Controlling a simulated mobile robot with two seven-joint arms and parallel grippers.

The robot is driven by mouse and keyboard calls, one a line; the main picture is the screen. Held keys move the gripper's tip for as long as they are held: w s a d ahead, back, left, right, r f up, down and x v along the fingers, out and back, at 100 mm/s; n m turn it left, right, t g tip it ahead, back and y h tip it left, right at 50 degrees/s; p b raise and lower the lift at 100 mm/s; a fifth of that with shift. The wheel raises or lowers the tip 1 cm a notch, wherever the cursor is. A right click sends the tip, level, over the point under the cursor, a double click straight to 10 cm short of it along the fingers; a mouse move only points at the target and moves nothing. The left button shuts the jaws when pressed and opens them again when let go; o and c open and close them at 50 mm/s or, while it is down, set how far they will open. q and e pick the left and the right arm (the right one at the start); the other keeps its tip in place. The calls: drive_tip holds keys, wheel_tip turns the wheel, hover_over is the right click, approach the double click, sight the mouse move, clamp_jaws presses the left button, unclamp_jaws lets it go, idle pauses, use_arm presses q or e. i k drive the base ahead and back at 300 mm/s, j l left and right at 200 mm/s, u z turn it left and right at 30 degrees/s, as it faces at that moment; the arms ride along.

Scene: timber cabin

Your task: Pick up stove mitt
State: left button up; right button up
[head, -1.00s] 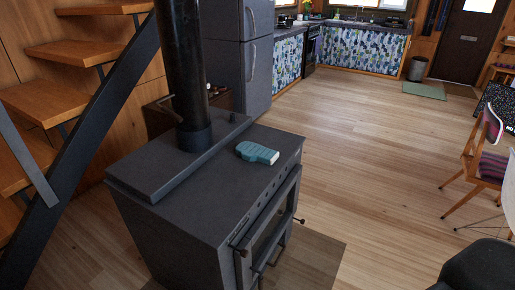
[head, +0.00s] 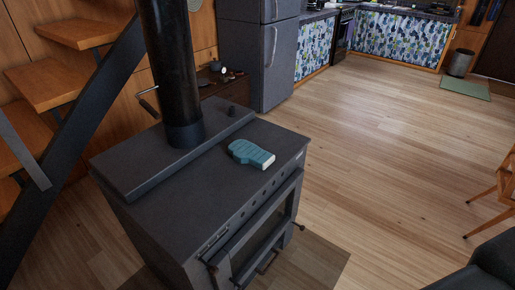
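The stove mitt (head: 250,153) is teal with a pale cuff edge at its right end. It lies flat on the top of the dark wood stove (head: 205,192), right of the stove pipe and near the back right of the top. Nothing touches it from above. Neither of my grippers shows in the head view.
The black stove pipe (head: 171,75) rises from the stove's raised rear step. A staircase (head: 62,90) stands at the left. A grey fridge (head: 258,60) stands behind. A dark seat (head: 485,270) is at the lower right. Wooden floor (head: 385,140) is open to the right.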

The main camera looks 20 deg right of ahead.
sight(242, 150)
drive_tip(key=i+l, duration=0.1)
drive_tip(key=l, duration=0.35)
drive_tip(key=i+l, duration=0.15)
drive_tip(key=l, duration=0.3)
drive_tip(key=i+l, duration=0.1)
drive_tip(key=l, duration=0.4)
drive_tip(key=i+l, duration=0.15)
drive_tip(key=l, duration=0.3)
